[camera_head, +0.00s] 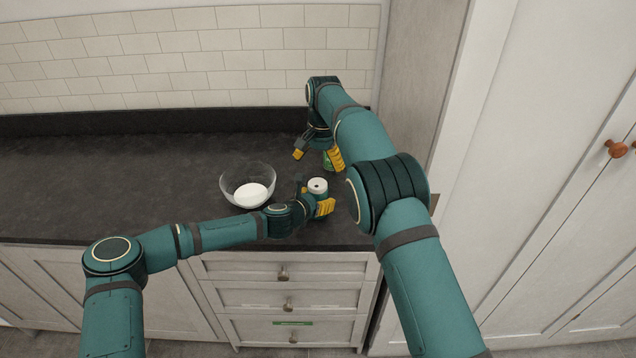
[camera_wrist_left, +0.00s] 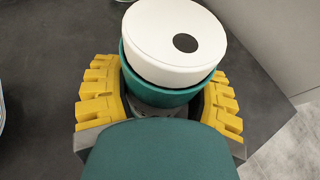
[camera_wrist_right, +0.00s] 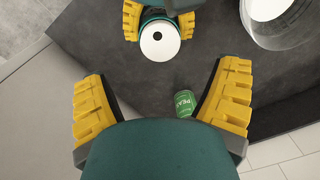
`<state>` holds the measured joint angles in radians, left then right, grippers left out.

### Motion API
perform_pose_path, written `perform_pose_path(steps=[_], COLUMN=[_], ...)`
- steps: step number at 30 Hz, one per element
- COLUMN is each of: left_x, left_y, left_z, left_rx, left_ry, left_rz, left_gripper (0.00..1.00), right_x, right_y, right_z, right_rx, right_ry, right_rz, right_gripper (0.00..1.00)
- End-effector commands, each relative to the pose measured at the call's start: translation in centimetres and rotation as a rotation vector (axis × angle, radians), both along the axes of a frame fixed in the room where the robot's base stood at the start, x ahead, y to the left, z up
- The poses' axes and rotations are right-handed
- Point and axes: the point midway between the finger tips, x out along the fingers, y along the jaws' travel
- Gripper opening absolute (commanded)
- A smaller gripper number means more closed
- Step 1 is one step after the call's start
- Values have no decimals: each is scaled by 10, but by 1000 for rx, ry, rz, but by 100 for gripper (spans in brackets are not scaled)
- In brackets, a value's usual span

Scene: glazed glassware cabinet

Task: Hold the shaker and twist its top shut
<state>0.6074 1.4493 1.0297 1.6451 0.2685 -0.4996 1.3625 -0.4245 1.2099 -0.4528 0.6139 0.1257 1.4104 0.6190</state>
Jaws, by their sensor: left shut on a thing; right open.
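The shaker has a round white top (camera_head: 317,185) with a dark spot and a green body (camera_wrist_left: 165,93). It stands near the counter's front edge. My left gripper (camera_head: 314,199) is shut around the body, yellow fingers on either side in the left wrist view (camera_wrist_left: 163,100). The top sits on the body with a dark gap under its rim; I cannot tell how tight it is. My right gripper (camera_head: 318,156) is open and empty behind the shaker. In the right wrist view, the shaker top (camera_wrist_right: 160,40) lies beyond its open fingers (camera_wrist_right: 163,80).
A clear glass bowl (camera_head: 228,182) with a white round thing (camera_head: 250,195) in it stands left of the shaker. The dark counter (camera_head: 110,185) is clear at the left. Tiled wall behind.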

Motion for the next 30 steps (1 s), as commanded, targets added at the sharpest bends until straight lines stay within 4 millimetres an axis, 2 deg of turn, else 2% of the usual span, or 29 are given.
perform_pose_path(steps=[1,6,12,25,29,30], left_x=[0,0,0,0,0,0], left_y=[0,0,0,0,0,0], left_z=[0,0,0,1,0,1], left_rx=[-1,-1,-1,-1,-1,-1], left_ry=[-1,-1,-1,-1,-1,-1], left_rz=[0,0,0,0,0,0], left_gripper=[18,18,18,18,18,18], right_x=[-1,0,1,1,1,1], right_y=[0,2,3,4,4,4], right_z=[-12,-43,-66,-74,-74,-74], right_rx=[-2,-1,0,1,1,1], right_ry=[4,4,1,0,0,0], right_rz=[-1,-2,-2,-2,-2,-2], right_gripper=[88,88,88,87,41,27])
